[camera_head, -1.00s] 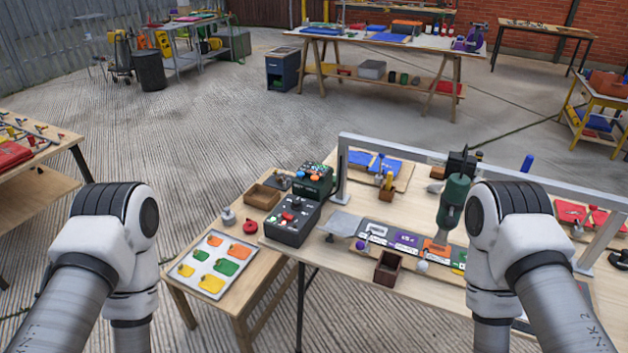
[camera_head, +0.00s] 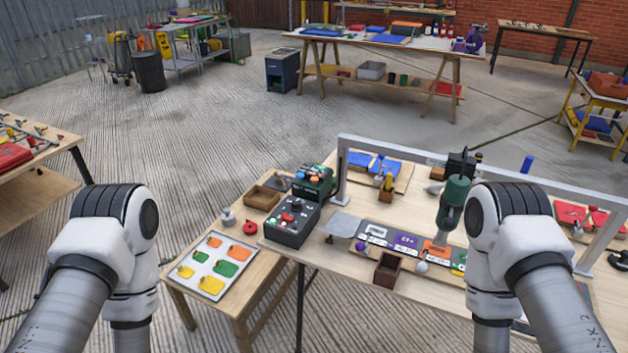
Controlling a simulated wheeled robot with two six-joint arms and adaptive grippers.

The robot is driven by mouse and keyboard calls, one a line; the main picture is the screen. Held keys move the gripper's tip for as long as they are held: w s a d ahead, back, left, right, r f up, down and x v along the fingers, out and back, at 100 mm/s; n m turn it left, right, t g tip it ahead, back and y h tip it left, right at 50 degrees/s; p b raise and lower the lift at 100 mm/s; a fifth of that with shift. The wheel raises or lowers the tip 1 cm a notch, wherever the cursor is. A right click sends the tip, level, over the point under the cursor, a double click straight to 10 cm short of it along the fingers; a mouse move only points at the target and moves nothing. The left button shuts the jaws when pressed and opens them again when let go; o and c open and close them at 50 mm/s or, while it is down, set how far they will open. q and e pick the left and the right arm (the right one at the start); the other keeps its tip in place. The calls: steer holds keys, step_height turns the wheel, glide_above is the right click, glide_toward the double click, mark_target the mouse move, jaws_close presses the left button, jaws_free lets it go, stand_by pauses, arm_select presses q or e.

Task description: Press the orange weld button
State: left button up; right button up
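A dark green box (camera_head: 314,183) stands at the left end of the workbench, with small orange and blue buttons on its top. An orange button (camera_head: 315,177) shows there, but I cannot read any label. A black control box (camera_head: 291,224) with red knobs or buttons stands just in front of it. A dark green tool (camera_head: 454,194) hangs from a grey frame above an orange plate (camera_head: 435,249) in a row of coloured plates. Both my arms come in from the bottom, left and right of the boxes. Both grippers are out of view.
The grey frame (camera_head: 343,172) spans the workbench (camera_head: 345,263). A low side table (camera_head: 237,314) bears a white tray (camera_head: 188,288) of coloured pieces, a wooden box (camera_head: 262,198) and a red knob (camera_head: 250,228). A brown open box (camera_head: 388,268) sits near the bench's front edge. Open floor lies beyond.

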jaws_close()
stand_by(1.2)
